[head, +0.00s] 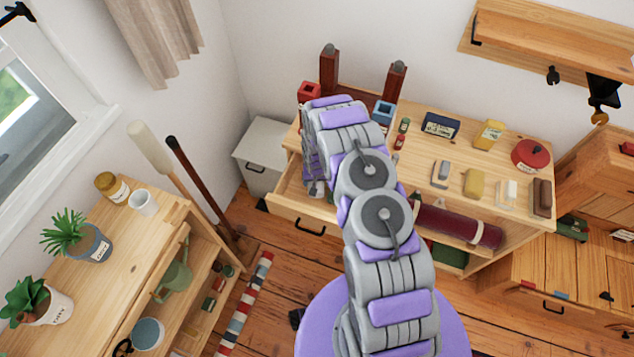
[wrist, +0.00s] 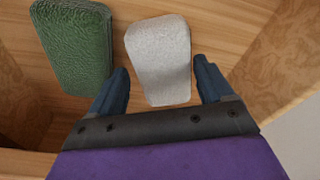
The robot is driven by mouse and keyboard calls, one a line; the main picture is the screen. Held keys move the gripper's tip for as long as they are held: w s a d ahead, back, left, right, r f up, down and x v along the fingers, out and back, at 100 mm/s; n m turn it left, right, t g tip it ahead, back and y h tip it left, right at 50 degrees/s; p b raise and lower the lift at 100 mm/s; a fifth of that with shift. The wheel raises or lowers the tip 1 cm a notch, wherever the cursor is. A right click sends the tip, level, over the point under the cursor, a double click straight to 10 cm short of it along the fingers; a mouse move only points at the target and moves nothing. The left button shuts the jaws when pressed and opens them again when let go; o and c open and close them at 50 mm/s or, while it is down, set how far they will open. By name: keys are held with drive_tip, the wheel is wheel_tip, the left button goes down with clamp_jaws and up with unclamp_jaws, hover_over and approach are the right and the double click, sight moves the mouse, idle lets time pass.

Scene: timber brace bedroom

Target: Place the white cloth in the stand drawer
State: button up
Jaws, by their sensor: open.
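The white cloth (wrist: 160,48) looks like a pale, rounded folded pad in the wrist view. It lies on a wooden surface between wooden walls, which looks like the inside of the open stand drawer (head: 285,203). My gripper (wrist: 161,68) is open, with one dark finger on each side of the cloth's near part. I see small gaps beside it, so the fingers are not closed on it. In the head view my arm covers part of the drawer, and the cloth cannot be made out there.
A green textured pad (wrist: 75,48) lies left of the cloth in the wrist view. The stand top (head: 415,170) holds several small items. A grey cabinet (head: 262,150) stands left of the drawer, and a wooden shelf unit (head: 120,255) is at the left.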

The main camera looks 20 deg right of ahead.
drive_tip(key=s+r+p, duration=0.1)
drive_tip(key=s+r, duration=0.2)
drive_tip(key=r, duration=1)
drive_tip(key=s+r, duration=0.2)
drive_tip(key=r, duration=1)
drive_tip(key=s+a+r+n+g, duration=0.1)
drive_tip(key=s+r+g, duration=0.1)
drive_tip(key=s+r, duration=1.45)
drive_tip(key=s, duration=0.3)
drive_tip(key=s+a+r+n+g, duration=0.1)
drive_tip(key=s+r, duration=0.4)
drive_tip(key=s, duration=0.4)
drive_tip(key=s+a+r, duration=0.1)
drive_tip(key=s+r, duration=0.4)
drive_tip(key=s, duration=0.3)
drive_tip(key=shift+s+a+n, duration=0.2)
drive_tip(key=shift+s+n, duration=0.2)
wheel_tip(320, 180, down, 3)
drive_tip(key=b, duration=0.3)
